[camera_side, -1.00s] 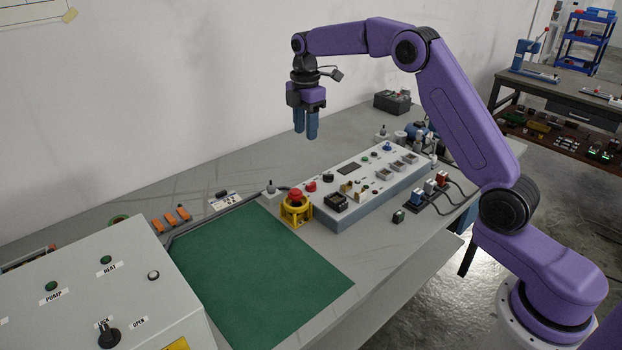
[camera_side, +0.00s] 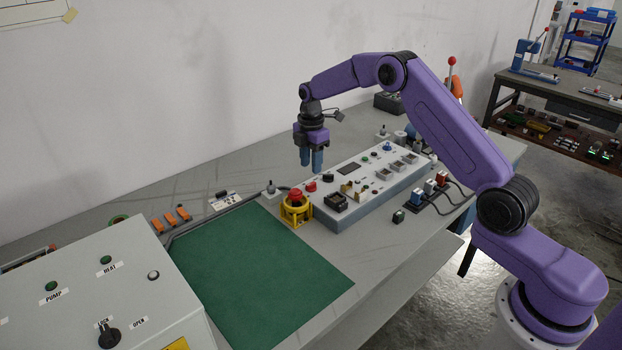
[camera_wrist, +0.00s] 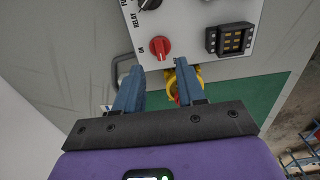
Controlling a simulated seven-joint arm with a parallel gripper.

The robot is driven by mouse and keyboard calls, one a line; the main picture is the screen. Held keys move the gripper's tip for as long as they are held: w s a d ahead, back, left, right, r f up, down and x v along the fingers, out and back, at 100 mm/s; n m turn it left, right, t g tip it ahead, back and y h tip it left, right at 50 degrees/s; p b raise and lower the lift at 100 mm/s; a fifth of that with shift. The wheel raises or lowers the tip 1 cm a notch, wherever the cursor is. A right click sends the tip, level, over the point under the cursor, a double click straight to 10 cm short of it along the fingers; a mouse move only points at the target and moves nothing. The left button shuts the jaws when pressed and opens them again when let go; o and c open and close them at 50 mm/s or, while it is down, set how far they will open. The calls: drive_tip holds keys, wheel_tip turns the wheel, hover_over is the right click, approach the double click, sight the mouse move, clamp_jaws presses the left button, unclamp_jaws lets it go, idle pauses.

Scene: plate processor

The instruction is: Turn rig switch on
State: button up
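A red rotary knob (camera_wrist: 160,47) sits near the end of a white panel (camera_wrist: 205,20), with a short label beside it that is hard to read. Its handle looks nearly in line with the finger direction in the wrist view. In the side view the red knob (camera_side: 311,186) is at the panel's near left end. I cannot confirm from a label that it is the rig switch. My gripper (camera_side: 311,167) points down above that end of the panel, apart from it. In the wrist view my gripper (camera_wrist: 159,65) is open and empty, fingertips either side of the knob's line.
A red mushroom button in a yellow guard (camera_side: 296,210) stands close beside the panel end. A black knob (camera_side: 328,178) and black socket block (camera_side: 336,202) neighbour the red knob. The green mat (camera_side: 255,262) is clear.

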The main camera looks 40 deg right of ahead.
sight(311, 183)
wheel_tip(311, 183, down, 6)
drive_tip(key=shift+r, duration=0.1)
idle(0.4)
clamp_jaws()
